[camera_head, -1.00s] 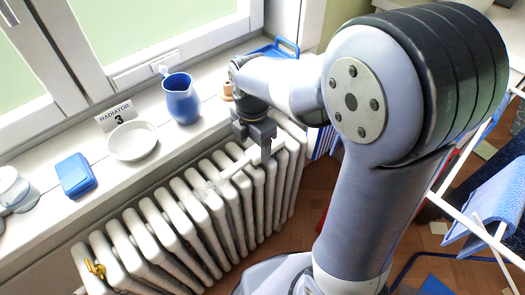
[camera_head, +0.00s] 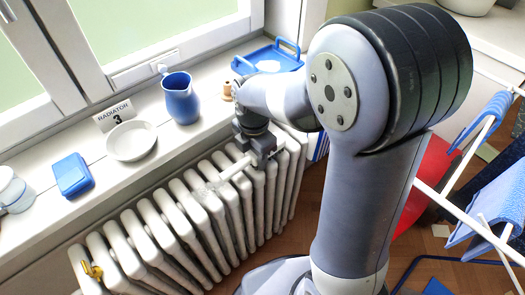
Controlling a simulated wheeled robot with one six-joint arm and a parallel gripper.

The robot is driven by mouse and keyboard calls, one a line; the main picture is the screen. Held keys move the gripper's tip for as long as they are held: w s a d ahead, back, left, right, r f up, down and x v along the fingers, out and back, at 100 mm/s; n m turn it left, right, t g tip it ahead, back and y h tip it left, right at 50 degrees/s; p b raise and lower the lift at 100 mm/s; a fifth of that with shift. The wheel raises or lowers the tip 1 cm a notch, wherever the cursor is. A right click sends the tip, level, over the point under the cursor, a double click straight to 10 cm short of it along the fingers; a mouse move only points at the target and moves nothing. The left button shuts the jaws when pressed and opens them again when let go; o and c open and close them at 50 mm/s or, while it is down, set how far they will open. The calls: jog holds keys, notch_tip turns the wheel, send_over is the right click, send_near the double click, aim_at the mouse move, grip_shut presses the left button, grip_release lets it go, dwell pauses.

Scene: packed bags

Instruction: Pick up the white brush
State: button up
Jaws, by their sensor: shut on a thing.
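The white brush (camera_head: 234,168) lies along the top of the white radiator (camera_head: 160,225), its pale bristle end (camera_head: 206,189) toward the lower left. My gripper (camera_head: 262,158) is above the radiator's right part, shut on the brush near its handle end. The jaws hide part of the handle. I cannot tell whether the brush touches the radiator or hangs just above it.
The window sill behind holds a blue jug (camera_head: 181,99), a white bowl (camera_head: 131,141), a blue box (camera_head: 73,175), a "RADIATOR 3" sign (camera_head: 117,113) and a blue tray (camera_head: 267,58). A drying rack (camera_head: 455,205) with blue cloths stands at the right.

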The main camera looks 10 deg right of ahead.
jog(key=c, duration=0.5)
notch_tip(320, 180, up, 10)
jog(key=shift+r+p, duration=0.1)
jog(key=shift+p, duration=1.1)
jog(key=o, duration=0.7)
jog(key=c, duration=0.4)
